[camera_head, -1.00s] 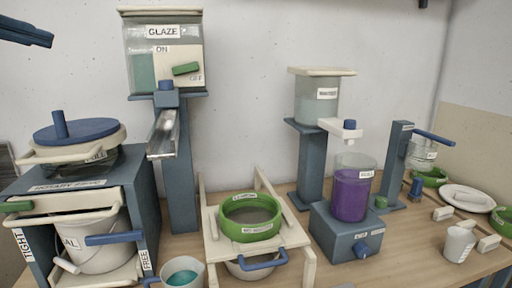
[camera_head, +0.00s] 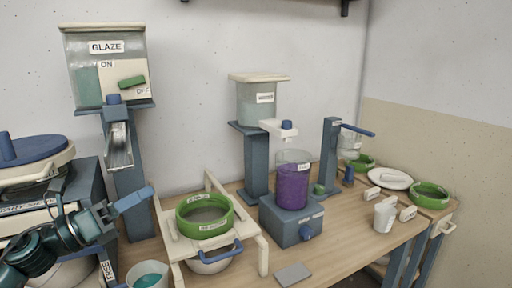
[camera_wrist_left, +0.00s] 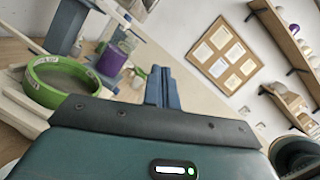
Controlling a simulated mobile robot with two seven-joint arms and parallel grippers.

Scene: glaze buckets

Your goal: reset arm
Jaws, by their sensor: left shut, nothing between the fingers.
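My left gripper (camera_head: 133,199) reaches in from the lower left of the head view, in front of the blue stand with the round blue lid. Its blue fingers are together and hold nothing. In the left wrist view the closed fingers (camera_wrist_left: 162,88) point up past the bench, with nothing between them. The green-rimmed sieve (camera_head: 204,216) on its cream frame stands to the right of the gripper, apart from it. My right gripper is in neither view.
The glaze tank (camera_head: 105,65) with its metal chute stands behind the gripper. A cup of teal liquid (camera_head: 147,275) is below it. A purple-filled jar (camera_head: 292,180) stands on a blue base at the middle. A grey tile (camera_head: 293,274) lies on the bench's front. A white jug (camera_head: 385,214) stands right.

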